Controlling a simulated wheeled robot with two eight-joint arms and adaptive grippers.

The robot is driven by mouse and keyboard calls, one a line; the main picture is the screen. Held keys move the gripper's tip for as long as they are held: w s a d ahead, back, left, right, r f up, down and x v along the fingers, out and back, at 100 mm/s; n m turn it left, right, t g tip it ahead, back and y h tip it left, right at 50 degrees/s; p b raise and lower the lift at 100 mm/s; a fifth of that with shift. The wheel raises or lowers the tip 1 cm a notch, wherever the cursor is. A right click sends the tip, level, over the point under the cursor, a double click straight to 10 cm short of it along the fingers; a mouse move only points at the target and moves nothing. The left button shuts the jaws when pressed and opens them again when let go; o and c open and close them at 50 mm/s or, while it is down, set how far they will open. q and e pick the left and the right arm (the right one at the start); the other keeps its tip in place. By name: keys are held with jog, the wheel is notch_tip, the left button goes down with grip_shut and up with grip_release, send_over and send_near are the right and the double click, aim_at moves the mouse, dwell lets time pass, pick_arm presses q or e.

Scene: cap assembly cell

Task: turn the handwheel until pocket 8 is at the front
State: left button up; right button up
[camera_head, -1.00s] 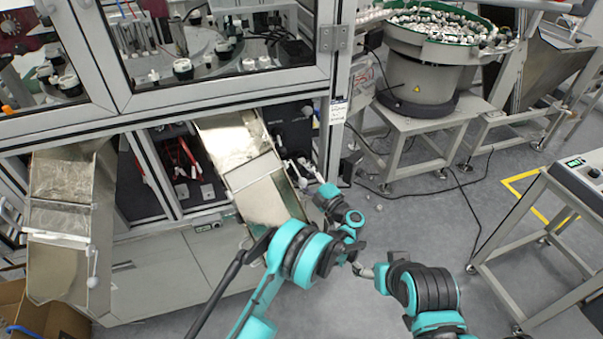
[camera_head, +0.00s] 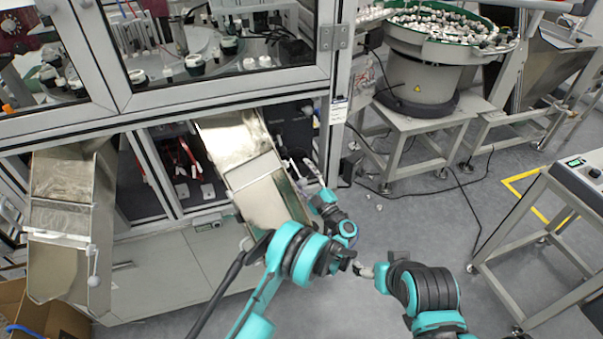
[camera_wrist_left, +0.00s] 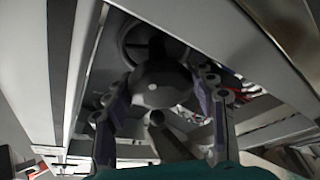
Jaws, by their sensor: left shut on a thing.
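The handwheel (camera_wrist_left: 133,38) shows in the left wrist view as a dark round form under the machine, partly hidden by a dark rounded knob (camera_wrist_left: 160,82). My left gripper (camera_wrist_left: 163,112) has its two fingers on either side of this knob and is shut on it. In the head view my left gripper (camera_head: 303,168) is at the cabinet opening right of the metal chute, and the handwheel is hard to make out there. The turntable (camera_head: 215,62) with black and white pockets shows behind the glass; no pocket number is legible. My right gripper (camera_head: 364,270) is low in the middle, its jaws unclear.
A metal chute (camera_head: 267,200) slopes out just left of my left gripper. Another chute (camera_head: 60,205) stands at far left. A bowl feeder (camera_head: 418,80) on a stand is at the back right. A console table (camera_head: 540,215) is at right. Open floor lies between.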

pick_arm(q)
jog(key=o, duration=1.2)
jog(key=shift+c, duration=0.2)
jog(key=v, duration=0.7)
jog(key=shift+s+d+f, duration=0.1)
jog(key=shift+s+d, duration=0.05)
